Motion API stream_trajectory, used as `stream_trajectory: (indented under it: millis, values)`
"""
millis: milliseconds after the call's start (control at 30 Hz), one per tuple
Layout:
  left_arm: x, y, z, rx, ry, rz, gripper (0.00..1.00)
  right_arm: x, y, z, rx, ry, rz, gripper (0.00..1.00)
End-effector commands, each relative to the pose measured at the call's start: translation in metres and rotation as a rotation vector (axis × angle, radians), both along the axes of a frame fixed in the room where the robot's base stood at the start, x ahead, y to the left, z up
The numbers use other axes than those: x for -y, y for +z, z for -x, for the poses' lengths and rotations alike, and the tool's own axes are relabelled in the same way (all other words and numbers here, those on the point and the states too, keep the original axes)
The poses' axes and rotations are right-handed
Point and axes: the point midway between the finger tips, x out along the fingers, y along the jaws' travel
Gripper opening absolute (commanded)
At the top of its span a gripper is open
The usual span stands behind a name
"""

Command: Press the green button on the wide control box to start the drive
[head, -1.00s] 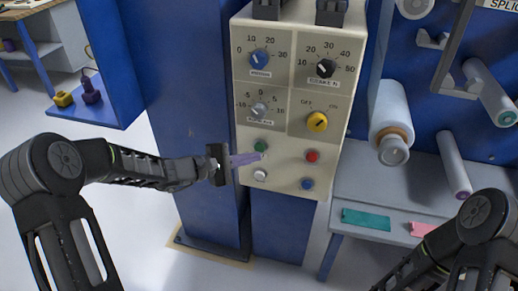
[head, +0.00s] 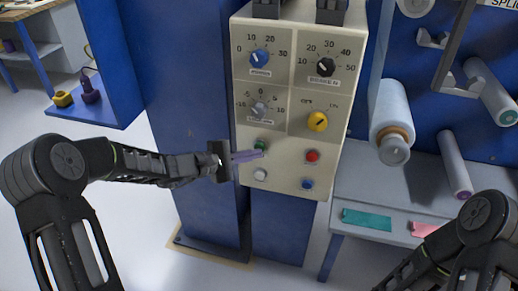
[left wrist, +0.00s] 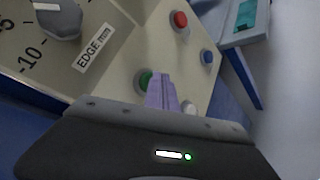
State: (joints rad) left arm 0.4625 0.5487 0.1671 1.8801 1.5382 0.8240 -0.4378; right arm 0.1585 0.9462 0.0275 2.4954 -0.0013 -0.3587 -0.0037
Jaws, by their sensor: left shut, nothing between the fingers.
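The wide control box (head: 284,172) is cream, with dials above and several round buttons below. The green button (head: 261,145) is at the left of the upper button row, partly covered by my left fingers. My left gripper (head: 262,154) is shut and empty, its purple fingertips in front of the panel at the green button's lower edge. In the left wrist view the green button (left wrist: 145,80) shows just left of the shut fingers (left wrist: 162,78). I cannot tell whether they touch it. My right gripper is out of view; only part of that arm shows at lower right.
A red button (head: 312,156), a white button (head: 260,175) and a blue button (head: 307,184) are close by. A yellow knob (head: 317,121) sits above. A grey bench (head: 390,190) with film rollers (head: 391,120) stands to the right.

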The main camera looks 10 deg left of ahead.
Motion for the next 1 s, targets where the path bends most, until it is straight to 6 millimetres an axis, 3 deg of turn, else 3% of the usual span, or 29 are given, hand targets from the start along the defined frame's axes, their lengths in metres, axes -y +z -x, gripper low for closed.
stream_trajectory:
  millis: [733,1000]
  values:
    - [0.0002,0.0000,-0.0063,0.001,0.001,-0.001,0.00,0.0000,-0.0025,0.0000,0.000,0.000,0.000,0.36]
    - [-0.0002,-0.0011,0.0015,0.000,0.000,0.000,0.00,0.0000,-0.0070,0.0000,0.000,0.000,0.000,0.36]
